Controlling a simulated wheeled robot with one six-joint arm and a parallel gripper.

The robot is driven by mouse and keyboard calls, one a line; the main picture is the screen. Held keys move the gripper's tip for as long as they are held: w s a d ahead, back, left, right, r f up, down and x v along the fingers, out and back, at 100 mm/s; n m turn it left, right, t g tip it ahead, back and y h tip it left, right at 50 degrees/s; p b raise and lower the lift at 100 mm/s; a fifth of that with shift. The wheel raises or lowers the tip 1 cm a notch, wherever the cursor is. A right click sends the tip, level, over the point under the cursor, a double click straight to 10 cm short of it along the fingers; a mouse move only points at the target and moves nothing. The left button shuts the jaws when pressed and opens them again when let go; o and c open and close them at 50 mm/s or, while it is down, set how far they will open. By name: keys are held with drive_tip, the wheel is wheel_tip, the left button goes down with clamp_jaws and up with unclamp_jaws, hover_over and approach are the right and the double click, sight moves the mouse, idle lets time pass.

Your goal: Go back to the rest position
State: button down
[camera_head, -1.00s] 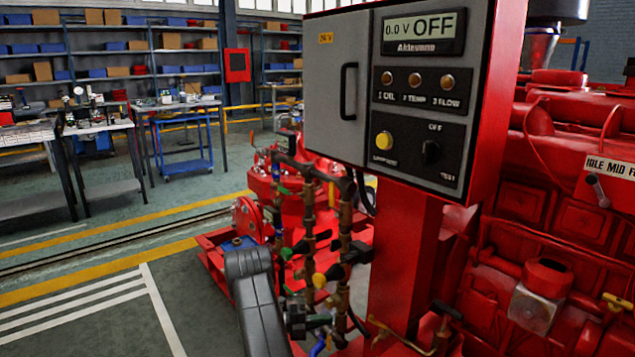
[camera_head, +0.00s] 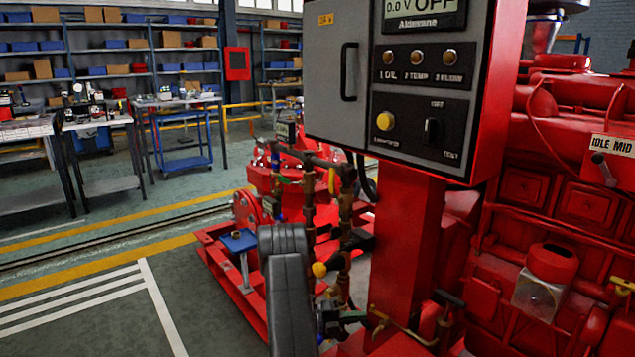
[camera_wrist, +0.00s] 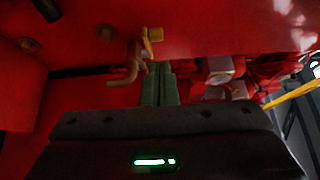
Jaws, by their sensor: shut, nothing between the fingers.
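My gripper (camera_wrist: 157,72) is shut and empty in the wrist view, its two dark green fingers together. Ahead of the fingers is a red surface with a small brass valve or tap (camera_wrist: 135,62) close to the tips; I cannot tell whether they touch. In the head view my dark grey arm rises at the bottom centre, and my gripper (camera_head: 352,317) shows small and low to its right, by the foot of the red panel column (camera_head: 400,260).
The grey control panel (camera_head: 425,95) reads OFF. Brass pipes with valves (camera_head: 310,205) stand just behind my arm. The red engine (camera_head: 560,210) fills the right. A blue-topped stand (camera_head: 239,241) is left of my arm. The floor (camera_head: 75,285) at left is clear.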

drive_tip(key=s+a+n+t+y, duration=0.1)
drive_tip(key=s+n+t, duration=0.2)
drive_tip(key=s, duration=0.6)
drive_tip(key=shift+s+t+b, duration=0.3)
drive_tip(key=shift+s+t, duration=0.1)
drive_tip(key=shift+t, duration=0.4)
drive_tip(key=shift+a, duration=0.1)
drive_tip(key=shift+r, duration=0.15)
